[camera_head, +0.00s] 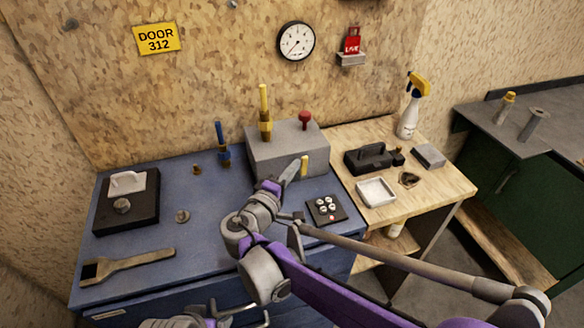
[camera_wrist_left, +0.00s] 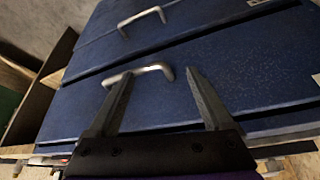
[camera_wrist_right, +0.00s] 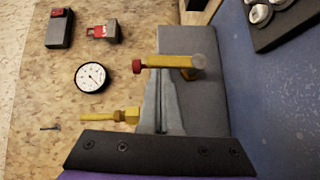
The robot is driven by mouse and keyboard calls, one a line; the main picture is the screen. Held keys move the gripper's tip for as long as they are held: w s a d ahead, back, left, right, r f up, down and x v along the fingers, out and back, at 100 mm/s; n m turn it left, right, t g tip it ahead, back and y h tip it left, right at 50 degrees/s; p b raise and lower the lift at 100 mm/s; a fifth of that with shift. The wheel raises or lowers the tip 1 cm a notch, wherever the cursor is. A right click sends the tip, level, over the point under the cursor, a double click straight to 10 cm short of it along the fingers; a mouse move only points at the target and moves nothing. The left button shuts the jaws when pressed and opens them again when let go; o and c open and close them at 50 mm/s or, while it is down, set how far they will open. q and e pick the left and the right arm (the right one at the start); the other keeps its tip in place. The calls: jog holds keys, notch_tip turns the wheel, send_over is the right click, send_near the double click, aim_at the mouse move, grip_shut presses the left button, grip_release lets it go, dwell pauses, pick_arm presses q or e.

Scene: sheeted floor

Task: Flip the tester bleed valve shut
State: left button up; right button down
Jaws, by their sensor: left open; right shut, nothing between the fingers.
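The tester is a grey box (camera_head: 262,156) on the blue bench, against the wall. A short yellow lever (camera_head: 304,167) stands upright at its front right; in the right wrist view the lever (camera_wrist_right: 175,62) meets a grey round end. A red knob (camera_head: 305,118) and a tall yellow fitting (camera_head: 264,105) rise from the box top. My right gripper (camera_head: 300,163) is shut and empty just left of the short lever; whether they touch is unclear. My left gripper (camera_wrist_left: 159,74) is open and empty before the blue drawers, near a metal handle (camera_wrist_left: 140,73).
A blue fitting (camera_head: 222,145) stands left of the tester. A black pad with several round pieces (camera_head: 326,209) lies before it. A wrench-like tool (camera_head: 125,268) lies at front left. A wooden table (camera_head: 446,184) at right holds a white tray (camera_head: 377,193) and spray bottle (camera_head: 409,117).

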aim_at(307, 160)
jog(key=d+m+g+p, duration=0.1)
jog(key=r+m+y+p, duration=0.1)
jog(key=p, duration=0.1)
jog(key=w+d+g+y+p, duration=0.1)
jog(key=shift+d+r+m+g+p, duration=0.25)
jog(key=shift+d+m+g+p, duration=0.05)
jog(key=shift+m+p, duration=0.1)
jog(key=shift+w+d+f+m+g+y+p, duration=0.2)
jog(key=shift+d+f+m+g+y, duration=0.4)
jog(key=shift+d+m+y, duration=0.4)
jog(key=shift+w+d+f+m+g+y+p, duration=0.15)
jog(key=shift+w+d+f+m+g+y, duration=0.25)
jog(key=shift+d+g+y, duration=0.6)
jog(key=shift+w+d+f+m+g+y+p, duration=0.2)
jog(key=shift+d+f+m+y, duration=0.5)
jog(key=shift+y, duration=0.7)
jog(key=shift+d, duration=0.15)
jog(key=shift+r, duration=0.15)
jog(key=s+d+r+p, duration=0.2)
jog(key=s+r, duration=0.4)
jog(key=r, duration=0.5)
jog(key=shift+s, duration=0.3)
